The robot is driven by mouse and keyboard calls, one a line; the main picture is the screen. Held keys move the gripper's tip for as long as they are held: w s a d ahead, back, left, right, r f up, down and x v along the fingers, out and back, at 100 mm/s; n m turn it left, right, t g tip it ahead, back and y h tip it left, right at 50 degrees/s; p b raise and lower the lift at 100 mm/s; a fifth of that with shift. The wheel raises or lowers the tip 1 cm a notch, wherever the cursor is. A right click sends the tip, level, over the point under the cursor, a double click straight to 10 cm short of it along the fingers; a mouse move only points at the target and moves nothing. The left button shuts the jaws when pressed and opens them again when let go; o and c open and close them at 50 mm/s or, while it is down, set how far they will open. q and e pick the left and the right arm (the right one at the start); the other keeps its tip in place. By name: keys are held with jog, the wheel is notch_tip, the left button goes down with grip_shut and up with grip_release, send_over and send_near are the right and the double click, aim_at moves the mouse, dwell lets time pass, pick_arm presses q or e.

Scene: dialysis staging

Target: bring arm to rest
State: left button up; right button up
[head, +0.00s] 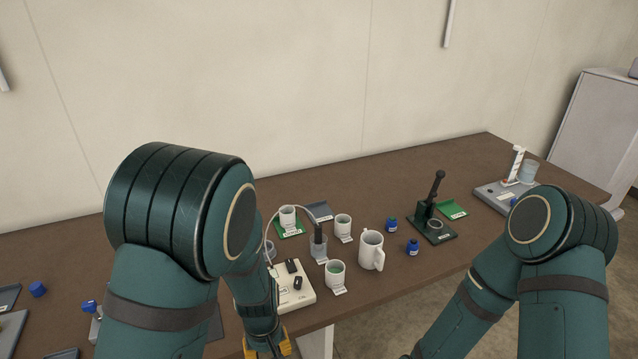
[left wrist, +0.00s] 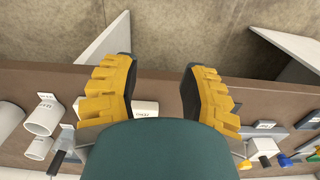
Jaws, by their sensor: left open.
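My left arm (head: 165,270) reaches in from the left of the head view and bends down at the table's front edge. Its gripper (head: 268,346) shows only in part at the bottom of that view, with yellow fingers. In the left wrist view my left gripper (left wrist: 160,92) is open and empty, its two yellow fingers well apart. It hangs by the table's front edge, with floor visible beyond the fingertips. My right arm (head: 562,270) comes in from the right, in front of the table. Its gripper is out of view below the frame.
The brown table (head: 100,228) holds several white cups, including a mug (head: 371,250), blue-capped vials (head: 391,224), a white device (head: 298,289), and a dark stand (head: 434,222). A grey board (head: 492,197) lies far right. A grey cabinet (head: 595,130) stands beyond.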

pick_arm(q)
jog(key=s+f+m+t+h+b, duration=0.2)
jog(key=s+f, duration=0.5)
jog(key=f, duration=0.4)
jog(key=shift+s+d+f+h+b, duration=0.3)
jog(key=shift+d+h+b, duration=0.15)
jog(key=shift+h, duration=0.55)
jog(key=shift+r, duration=0.1)
